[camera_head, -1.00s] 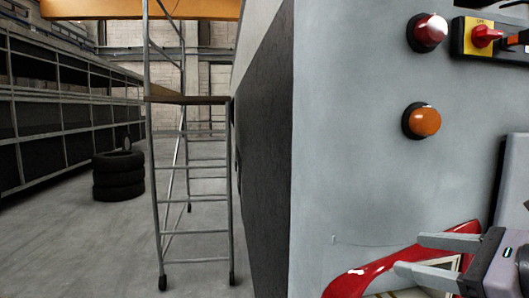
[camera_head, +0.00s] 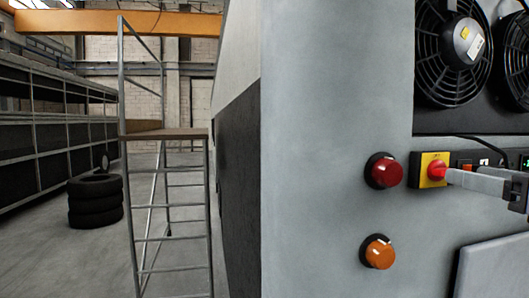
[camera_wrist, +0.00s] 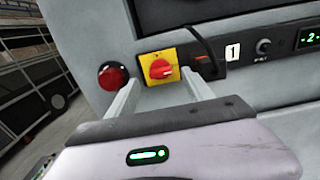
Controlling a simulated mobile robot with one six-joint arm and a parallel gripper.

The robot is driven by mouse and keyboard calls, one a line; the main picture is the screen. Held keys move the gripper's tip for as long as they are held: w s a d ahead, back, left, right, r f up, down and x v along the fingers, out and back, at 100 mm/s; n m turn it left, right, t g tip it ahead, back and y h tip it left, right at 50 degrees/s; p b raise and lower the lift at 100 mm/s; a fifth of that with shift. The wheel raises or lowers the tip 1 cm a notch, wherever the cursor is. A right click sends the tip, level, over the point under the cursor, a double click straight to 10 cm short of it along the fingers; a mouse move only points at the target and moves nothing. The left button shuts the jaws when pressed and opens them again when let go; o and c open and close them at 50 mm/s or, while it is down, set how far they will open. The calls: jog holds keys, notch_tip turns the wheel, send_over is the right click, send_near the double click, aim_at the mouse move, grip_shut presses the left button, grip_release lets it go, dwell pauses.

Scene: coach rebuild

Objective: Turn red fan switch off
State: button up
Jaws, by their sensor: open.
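A red rotary switch (camera_head: 437,171) on a yellow plate sits on the grey panel below the fans. In the wrist view the red switch (camera_wrist: 160,69) appears centrally, between and beyond my fingertips, its handle roughly level in that picture. My gripper (camera_head: 453,178) is open and empty, just right of the switch in the head view. In the wrist view my gripper (camera_wrist: 163,80) has its two fingers spread on either side of the yellow plate. Contact with the switch cannot be told. A small orange-red control (camera_wrist: 206,66) lies right of the plate, partly behind a black cable.
A round red button (camera_head: 384,171) is left of the switch, with an orange one (camera_head: 378,252) below. Two black fans (camera_head: 450,50) sit above. A metal ladder (camera_head: 165,210) and stacked tyres (camera_head: 95,200) stand at left, with floor between.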

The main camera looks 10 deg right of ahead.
aim_at(442, 171)
jog(key=w+p, duration=0.1)
jog(key=w, duration=0.4)
jog(key=shift+w+a, duration=0.1)
jog(key=shift+a, duration=0.1)
grip_shut()
